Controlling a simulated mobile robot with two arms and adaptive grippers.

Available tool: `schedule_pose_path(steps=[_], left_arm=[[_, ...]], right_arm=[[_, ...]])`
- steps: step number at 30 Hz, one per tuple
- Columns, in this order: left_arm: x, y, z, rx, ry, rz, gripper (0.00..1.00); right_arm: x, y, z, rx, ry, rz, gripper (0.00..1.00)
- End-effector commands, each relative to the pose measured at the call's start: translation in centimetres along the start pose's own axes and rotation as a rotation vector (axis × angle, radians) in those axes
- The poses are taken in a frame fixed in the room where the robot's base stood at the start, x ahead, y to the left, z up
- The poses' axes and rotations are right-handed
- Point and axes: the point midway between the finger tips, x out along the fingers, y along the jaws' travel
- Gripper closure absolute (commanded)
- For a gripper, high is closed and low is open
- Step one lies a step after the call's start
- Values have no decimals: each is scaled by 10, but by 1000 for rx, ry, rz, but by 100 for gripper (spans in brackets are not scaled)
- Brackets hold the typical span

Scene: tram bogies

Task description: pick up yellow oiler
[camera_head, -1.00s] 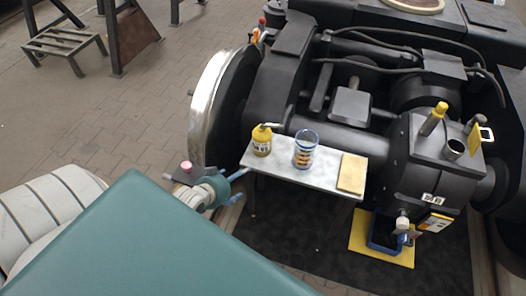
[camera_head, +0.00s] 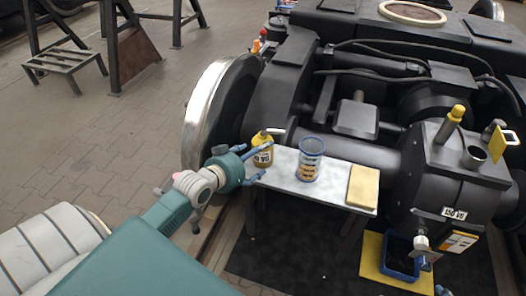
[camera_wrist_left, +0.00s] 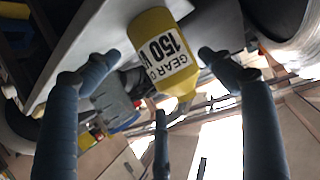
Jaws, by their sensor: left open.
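The yellow oiler (camera_head: 262,152) stands upright at the left end of a small grey table (camera_head: 330,192). Its label reads partly "GEAR" and "150" in the left wrist view (camera_wrist_left: 160,40), where it appears upside down between the fingers. My left gripper (camera_head: 258,164) is at the table's left end, right beside the oiler, with its blue fingers spread. In the left wrist view the fingers (camera_wrist_left: 160,62) are open on either side of the oiler, with a third finger below. I cannot tell whether any finger touches it.
A clear blue-rimmed cup (camera_head: 311,160) with a patterned lower part stands right of the oiler. A yellow-tan pad (camera_head: 363,187) lies at the table's right end. The bogie's large wheel (camera_head: 203,112) and dark frame stand close behind. A blue bin (camera_head: 400,258) sits on the floor.

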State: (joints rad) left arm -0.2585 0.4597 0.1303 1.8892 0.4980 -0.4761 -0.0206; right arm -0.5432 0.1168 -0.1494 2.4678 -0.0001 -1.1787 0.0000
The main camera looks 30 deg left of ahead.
Motion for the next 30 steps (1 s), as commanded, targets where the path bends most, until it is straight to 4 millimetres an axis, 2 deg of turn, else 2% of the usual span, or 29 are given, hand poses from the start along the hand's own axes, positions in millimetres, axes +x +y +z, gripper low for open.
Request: schedule_pose_path(steps=[8, 14, 18, 22, 25, 30], left_arm=[[11, 0, 1, 0, 0, 0, 18], [30, 0, 1, 1, 2, 0, 18], [45, 0, 1, 0, 1, 0, 18], [55, 0, 1, 1, 0, 0, 18], [59, 0, 1, 1, -1, 0, 18], [60, 0, 0, 1, -1, 0, 18]], right_arm=[[3, -2, -20, -1, 79, -4, 0], [5, -7, -57, -4, 231, -13, 0], [0, -11, -87, -4, 353, -21, 0], [-6, -13, -108, -5, 442, -26, 0], [-9, -14, -117, -5, 481, -28, 0], [-11, -15, -122, -5, 499, -29, 0]])
